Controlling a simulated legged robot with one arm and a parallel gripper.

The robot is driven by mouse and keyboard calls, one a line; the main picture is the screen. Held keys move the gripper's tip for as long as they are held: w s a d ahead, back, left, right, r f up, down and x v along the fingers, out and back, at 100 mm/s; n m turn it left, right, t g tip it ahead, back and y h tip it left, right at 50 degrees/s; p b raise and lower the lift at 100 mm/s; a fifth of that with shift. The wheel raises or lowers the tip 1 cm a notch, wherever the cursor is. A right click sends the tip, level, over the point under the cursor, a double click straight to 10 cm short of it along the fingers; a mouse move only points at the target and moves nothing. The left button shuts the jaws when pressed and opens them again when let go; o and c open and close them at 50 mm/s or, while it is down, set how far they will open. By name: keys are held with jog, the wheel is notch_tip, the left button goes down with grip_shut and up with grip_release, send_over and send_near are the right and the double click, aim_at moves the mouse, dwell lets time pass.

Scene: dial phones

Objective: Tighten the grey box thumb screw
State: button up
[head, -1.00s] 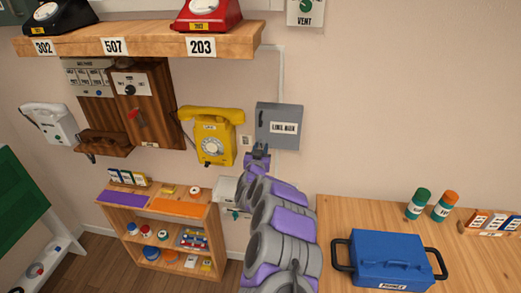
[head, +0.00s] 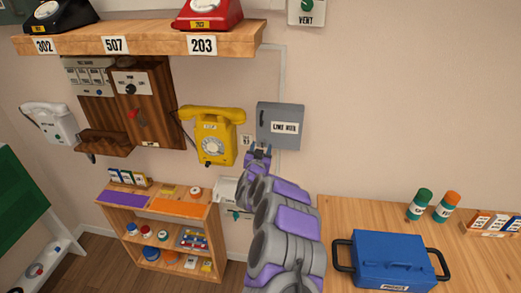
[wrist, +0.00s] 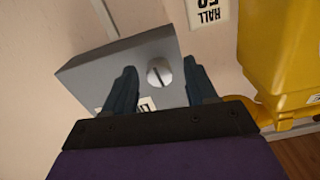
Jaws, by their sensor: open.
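The grey box (head: 281,125) is mounted on the wall right of the yellow phone and carries a white label. In the wrist view the grey box (wrist: 110,73) shows a round, slotted silver thumb screw (wrist: 159,73) on its face. My gripper (wrist: 158,88) is open, with one finger on each side of the screw in the picture. A gap shows between the screw and each finger, and I cannot tell how far the fingertips are from the box. In the head view my gripper (head: 258,150) is just below the box's lower left corner. The screw is not clear there.
The yellow phone (head: 211,138) hangs close left of the box and also shows at the right of the wrist view (wrist: 285,50). A shelf (head: 140,42) with phones is above. A wooden table (head: 335,215) with a blue toolbox (head: 392,258) stands lower right.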

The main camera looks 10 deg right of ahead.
jog(key=shift+s, duration=0.1)
jog(key=p+v, duration=0.2)
jog(key=v, duration=1.5)
jog(key=shift+a, duration=0.2)
jog(key=s+a+r+n+g+y, duration=0.1)
jog(key=a+r+n+g+y, duration=0.15)
jog(key=a+r+y, duration=0.4)
jog(key=s+a+n+g+y, duration=0.4)
jog(key=s, duration=0.5)
jog(key=s+d+g+h, duration=0.1)
jog(key=s+d+g, duration=0.3)
jog(key=s, duration=0.9)
jog(key=s+d+r+m+g+h+b, duration=0.1)
jog(key=s+d+g, duration=0.3)
jog(key=s, duration=0.9)
jog(key=s+d+r+g+h+b, duration=0.1)
jog(key=s+d+g+h, duration=0.2)
jog(key=s+d, duration=0.5)
jog(key=s+g, duration=0.1)
jog(key=s, duration=0.4)
jog(key=shift+d+r+m, duration=0.2)
jog(key=shift+d+m, duration=0.1)
jog(key=shift+m, duration=0.05)
